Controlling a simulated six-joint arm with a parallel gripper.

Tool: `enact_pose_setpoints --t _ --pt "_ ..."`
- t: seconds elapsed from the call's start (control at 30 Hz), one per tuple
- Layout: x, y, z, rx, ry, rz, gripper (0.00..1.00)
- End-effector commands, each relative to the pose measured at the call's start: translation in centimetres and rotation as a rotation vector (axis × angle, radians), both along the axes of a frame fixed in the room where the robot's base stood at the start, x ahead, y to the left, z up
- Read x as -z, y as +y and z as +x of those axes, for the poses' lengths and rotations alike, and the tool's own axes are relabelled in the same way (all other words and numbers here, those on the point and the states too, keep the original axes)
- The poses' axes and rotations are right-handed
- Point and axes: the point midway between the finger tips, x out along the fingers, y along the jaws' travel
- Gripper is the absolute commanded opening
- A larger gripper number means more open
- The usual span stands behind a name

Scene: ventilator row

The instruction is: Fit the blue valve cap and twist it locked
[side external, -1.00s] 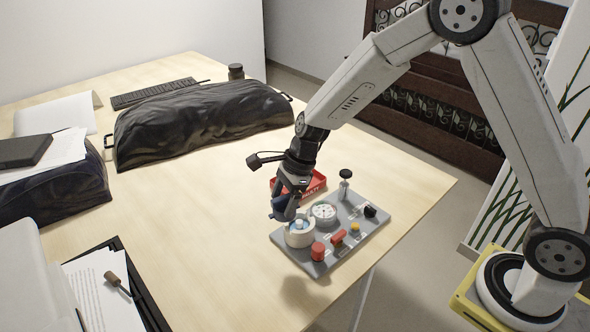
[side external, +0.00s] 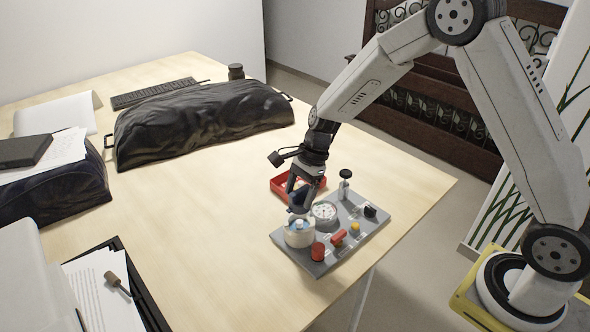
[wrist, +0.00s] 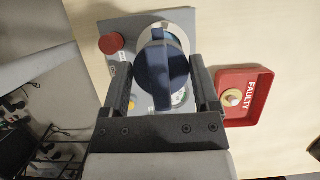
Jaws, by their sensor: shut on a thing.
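The dark blue valve cap (side external: 299,201) is held between the fingers of my gripper (side external: 301,197). In the wrist view the cap (wrist: 160,72), with a raised ridge across its top, sits between the two fingers of the gripper (wrist: 163,88). In the side view the cap is above a round cream fitting (side external: 299,236) with a light blue top, at the left of the grey panel (side external: 318,266). The cap looks apart from the fitting by a small gap, though the fingers partly hide this. The wrist view has the cap covering most of the fitting.
The panel also carries a round gauge (side external: 325,212), a red knob (side external: 318,251), a yellow knob (side external: 355,228) and a black-topped post (side external: 346,175). A red tray marked FAULTY (wrist: 262,93) stands beside it, holding a small pale round part (wrist: 233,97). Bare table lies left of the panel.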

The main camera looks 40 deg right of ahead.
Motion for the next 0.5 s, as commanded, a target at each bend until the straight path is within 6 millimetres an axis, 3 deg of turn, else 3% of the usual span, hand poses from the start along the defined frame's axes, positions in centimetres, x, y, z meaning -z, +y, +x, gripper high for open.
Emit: enact_pose_setpoints --t 0.5 --pt "3.2 0.0 0.0 0.002 0.000 0.000 0.21"
